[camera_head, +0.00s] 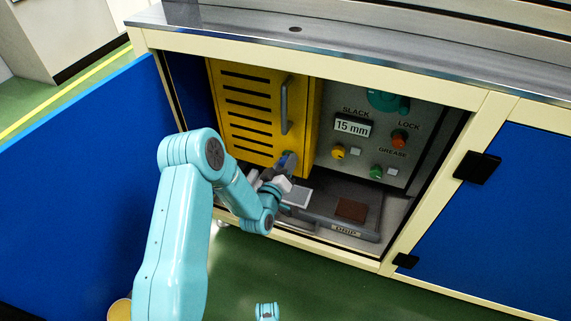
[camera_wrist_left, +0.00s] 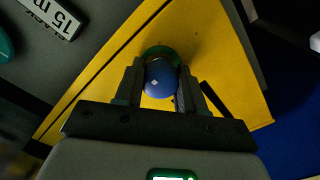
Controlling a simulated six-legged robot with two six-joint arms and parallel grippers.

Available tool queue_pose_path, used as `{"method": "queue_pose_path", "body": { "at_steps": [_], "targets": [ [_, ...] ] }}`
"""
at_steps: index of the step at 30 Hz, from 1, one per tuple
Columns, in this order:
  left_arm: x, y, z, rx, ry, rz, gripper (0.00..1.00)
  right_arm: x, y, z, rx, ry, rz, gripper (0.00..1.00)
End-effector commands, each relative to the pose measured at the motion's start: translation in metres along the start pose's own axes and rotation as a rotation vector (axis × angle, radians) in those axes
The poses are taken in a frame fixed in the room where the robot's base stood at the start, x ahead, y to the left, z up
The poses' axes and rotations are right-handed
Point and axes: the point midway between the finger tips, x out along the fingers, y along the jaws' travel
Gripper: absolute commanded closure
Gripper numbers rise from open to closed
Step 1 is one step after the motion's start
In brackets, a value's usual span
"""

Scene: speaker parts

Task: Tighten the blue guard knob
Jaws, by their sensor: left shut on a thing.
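The blue guard knob (camera_wrist_left: 161,79) sits on the yellow guard door, with a green ring (camera_wrist_left: 160,52) around its base. My left gripper (camera_wrist_left: 160,85) is shut on the knob, one finger on each side of it. In the head view the knob (camera_head: 289,161) shows only partly at the lower right of the yellow guard (camera_head: 246,120), and my left wrist hides the rest. The guard door is closed and carries dark slots and a grey handle (camera_head: 284,105). My right gripper is not clearly seen.
Right of the guard is a grey panel with a "15 mm" SLACK display (camera_head: 352,127), a red LOCK knob (camera_head: 399,138), and yellow and green knobs. Below is a drip tray (camera_head: 330,229) holding a brown block (camera_head: 351,210). The blue cabinet door (camera_head: 90,180) stands open at left.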

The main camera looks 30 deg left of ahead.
Motion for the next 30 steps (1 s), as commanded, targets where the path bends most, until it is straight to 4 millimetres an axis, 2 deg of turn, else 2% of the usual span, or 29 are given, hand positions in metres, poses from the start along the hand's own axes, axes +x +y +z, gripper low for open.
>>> {"method": "queue_pose_path", "body": {
  "at_steps": [9,10,12,20,23,26,30],
  "targets": [
    [0.000,0.000,-0.001,0.000,0.001,0.000,0.91,0.000,0.000,0.000,0.000,0.000,0.000,1.00],
    [0.000,0.000,-0.001,0.000,0.001,0.000,0.51,0.000,0.000,0.000,0.000,0.000,0.000,1.00],
    [0.000,0.000,-0.001,0.000,0.001,0.000,0.35,0.000,0.000,0.000,0.000,0.000,0.000,1.00],
    [0.000,0.000,0.000,-0.001,0.000,0.000,0.35,0.000,0.000,0.000,0.000,-0.001,0.000,1.00],
    [-0.006,0.000,-0.001,-0.001,-0.001,-0.001,0.35,-0.003,-0.001,0.001,0.001,-0.004,0.000,1.00],
    [-0.021,0.001,-0.001,-0.002,-0.004,-0.004,0.35,-0.009,-0.003,0.004,0.004,-0.016,0.001,1.00],
    [-0.057,0.001,-0.003,-0.003,-0.005,-0.006,0.35,-0.021,-0.007,0.010,0.009,-0.040,0.001,1.00]
  ]
}}
